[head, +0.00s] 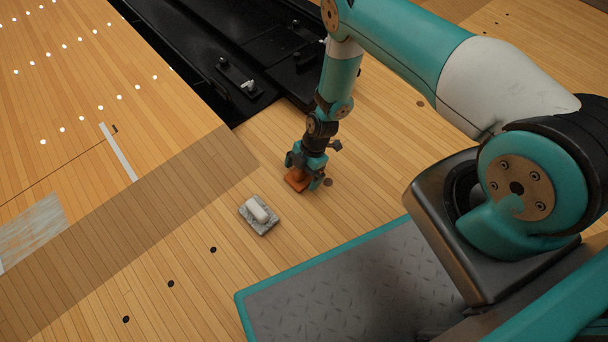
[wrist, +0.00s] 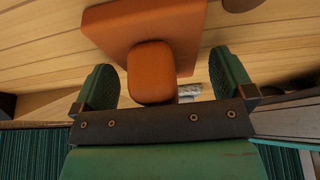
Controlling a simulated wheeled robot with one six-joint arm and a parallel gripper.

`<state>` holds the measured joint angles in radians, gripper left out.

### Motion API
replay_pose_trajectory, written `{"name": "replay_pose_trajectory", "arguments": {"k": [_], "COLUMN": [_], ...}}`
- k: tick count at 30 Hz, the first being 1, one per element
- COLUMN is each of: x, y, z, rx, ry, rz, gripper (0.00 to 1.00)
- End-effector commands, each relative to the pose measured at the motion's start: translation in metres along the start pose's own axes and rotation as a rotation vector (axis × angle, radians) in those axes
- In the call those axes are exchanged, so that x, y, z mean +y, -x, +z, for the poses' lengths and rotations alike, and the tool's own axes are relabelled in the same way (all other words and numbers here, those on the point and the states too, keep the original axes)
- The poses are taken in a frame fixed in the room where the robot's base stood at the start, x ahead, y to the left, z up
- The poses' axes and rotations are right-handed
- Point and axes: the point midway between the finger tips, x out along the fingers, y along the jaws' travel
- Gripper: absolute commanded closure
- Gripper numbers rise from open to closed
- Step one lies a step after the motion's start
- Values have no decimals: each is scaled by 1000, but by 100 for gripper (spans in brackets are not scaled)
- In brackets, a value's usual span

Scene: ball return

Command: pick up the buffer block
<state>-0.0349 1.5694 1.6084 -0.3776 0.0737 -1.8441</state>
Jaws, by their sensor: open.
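An orange block (head: 297,181) with a flat square base lies on the wooden floor under my gripper (head: 304,174); I take it as the buffer block. In the wrist view the orange block (wrist: 150,28) shows a rounded upright grip (wrist: 152,72). The green fingers of my gripper (wrist: 163,82) are open, one on each side of this grip, with gaps showing on both sides. A grey speckled block (head: 258,216) with a pale rounded grip lies on the floor left of and nearer than my gripper.
A black sunken channel (head: 240,60) with metal fittings lies beyond the gripper. Bare wooden floor (head: 190,255) with dark round holes surrounds the blocks. A pale strip (head: 118,152) lies on the lane at left.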

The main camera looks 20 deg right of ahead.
Motion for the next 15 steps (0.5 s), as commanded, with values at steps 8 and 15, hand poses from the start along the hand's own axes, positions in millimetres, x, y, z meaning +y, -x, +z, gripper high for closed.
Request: {"name": "replay_pose_trajectory", "arguments": {"k": [8,15], "x": [0,0], "y": [2,2], "z": [0,0], "rx": [0,0], "ry": [0,0], "rz": [1,1], "gripper": [41,52]}}
